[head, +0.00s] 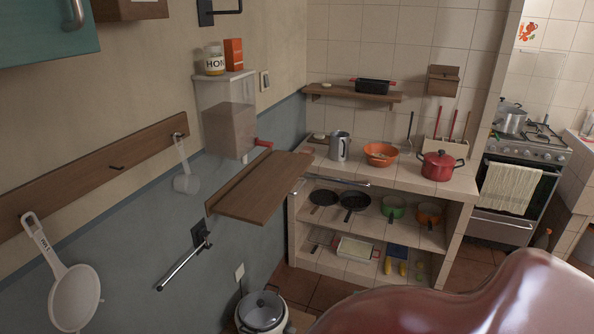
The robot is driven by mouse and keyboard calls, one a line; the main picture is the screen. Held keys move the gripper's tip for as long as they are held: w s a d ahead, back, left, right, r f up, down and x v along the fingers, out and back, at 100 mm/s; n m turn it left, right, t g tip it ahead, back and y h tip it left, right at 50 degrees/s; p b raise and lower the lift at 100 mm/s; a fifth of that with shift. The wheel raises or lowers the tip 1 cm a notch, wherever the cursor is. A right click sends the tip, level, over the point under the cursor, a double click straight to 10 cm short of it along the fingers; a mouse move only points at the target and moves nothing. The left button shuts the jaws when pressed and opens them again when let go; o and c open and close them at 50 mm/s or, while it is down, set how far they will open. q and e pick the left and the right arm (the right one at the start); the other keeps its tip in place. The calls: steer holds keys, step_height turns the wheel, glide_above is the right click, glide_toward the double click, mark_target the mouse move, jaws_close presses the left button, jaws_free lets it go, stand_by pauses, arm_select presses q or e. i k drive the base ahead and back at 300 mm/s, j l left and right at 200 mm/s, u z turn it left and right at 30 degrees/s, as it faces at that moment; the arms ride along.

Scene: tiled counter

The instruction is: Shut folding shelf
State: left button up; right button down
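The folding shelf (265,188) is a brown wooden board on the left wall. It stands out from the wall, roughly level, with a wooden strip along its wall side. It is open, and its top looks bare. Its underside and any hinge or bracket below are hidden. Neither of my grippers shows in the head view, so I see nothing touching the shelf.
Below are a black wall bracket with a metal bar (182,266) and a lidded pot (262,312). A tiled counter (400,181) stands just beyond the shelf.

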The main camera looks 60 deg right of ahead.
mark_target(254, 199)
steer(key=z, duration=1.7)
steer(key=i+l+u, duration=0.2)
steer(key=i+l, duration=0.25)
steer(key=l, duration=0.2)
steer(key=i+l, duration=0.2)
steer(key=l+u, duration=0.05)
steer(key=l, duration=0.05)
